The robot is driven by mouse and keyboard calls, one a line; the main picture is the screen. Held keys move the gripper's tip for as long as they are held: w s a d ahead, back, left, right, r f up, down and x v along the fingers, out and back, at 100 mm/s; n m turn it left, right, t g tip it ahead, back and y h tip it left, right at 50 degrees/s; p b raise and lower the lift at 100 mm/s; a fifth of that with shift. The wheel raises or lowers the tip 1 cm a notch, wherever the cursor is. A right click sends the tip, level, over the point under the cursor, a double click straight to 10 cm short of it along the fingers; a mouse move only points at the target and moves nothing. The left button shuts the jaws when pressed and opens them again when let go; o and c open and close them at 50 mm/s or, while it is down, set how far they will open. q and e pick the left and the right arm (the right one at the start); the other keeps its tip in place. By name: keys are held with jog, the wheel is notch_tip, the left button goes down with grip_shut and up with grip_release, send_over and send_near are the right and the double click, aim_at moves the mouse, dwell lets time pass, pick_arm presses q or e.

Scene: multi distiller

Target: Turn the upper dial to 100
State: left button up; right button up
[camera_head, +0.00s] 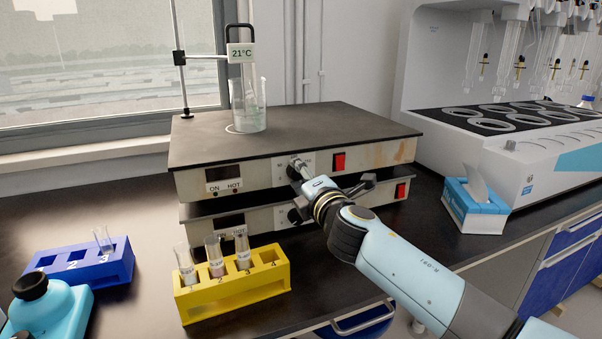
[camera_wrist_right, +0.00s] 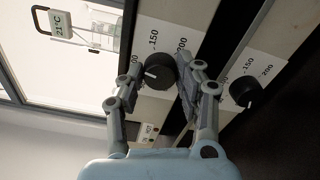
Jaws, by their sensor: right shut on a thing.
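Two flat hot plates are stacked on the black bench. The upper hot plate (camera_head: 240,181) has a dark display, a red switch (camera_head: 339,162) and a black upper dial (camera_head: 292,170). In the right wrist view the upper dial (camera_wrist_right: 160,73) sits between the fingers of my right gripper (camera_wrist_right: 157,82), which is shut on it. Its white mark points to the lower left of the picture; the numbers 150 and 200 show above it, and a partly hidden number lies at its left. My right gripper also shows in the head view (camera_head: 299,171). My left gripper is not in view.
The lower hot plate (camera_head: 260,221) has its own dial (camera_wrist_right: 245,91) close by. A beaker (camera_head: 248,115) with a 21°C thermometer stands on the upper plate. A yellow rack (camera_head: 235,296) with tubes is in front; a blue rack (camera_head: 118,266) is left, a tissue box (camera_head: 476,211) right.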

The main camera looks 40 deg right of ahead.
jog(key=shift+n, duration=1.1)
jog(key=shift+f, duration=0.1)
jog(key=o, duration=1.1)
jog(key=shift+a, duration=0.1)
jog(key=shift+o, duration=0.2)
jog(key=v, duration=1.2)
